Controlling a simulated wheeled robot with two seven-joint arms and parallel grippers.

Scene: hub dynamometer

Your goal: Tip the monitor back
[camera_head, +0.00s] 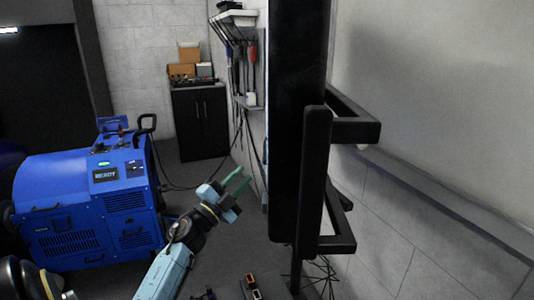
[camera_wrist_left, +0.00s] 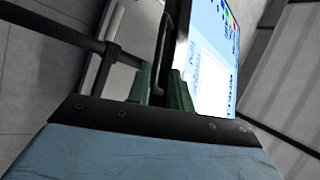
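The monitor (camera_head: 297,120) shows nearly edge-on in the head view, as a tall dark slab standing upright. In the left wrist view its lit screen (camera_wrist_left: 212,60) is tilted across the upper right. My left gripper (camera_head: 238,181) is to the left of the monitor in the head view, with its green fingers spread apart. In the left wrist view my left gripper (camera_wrist_left: 163,88) has a curved black handle (camera_wrist_left: 164,45) between and just beyond its fingertips, along the screen's side. I cannot tell whether they touch.
A black bracket frame (camera_head: 352,130) sticks out from the monitor's right side near the pale wall. A blue machine (camera_head: 90,205) marked READY stands at left. A black cabinet (camera_head: 200,122) and a tool rack (camera_head: 240,60) are behind.

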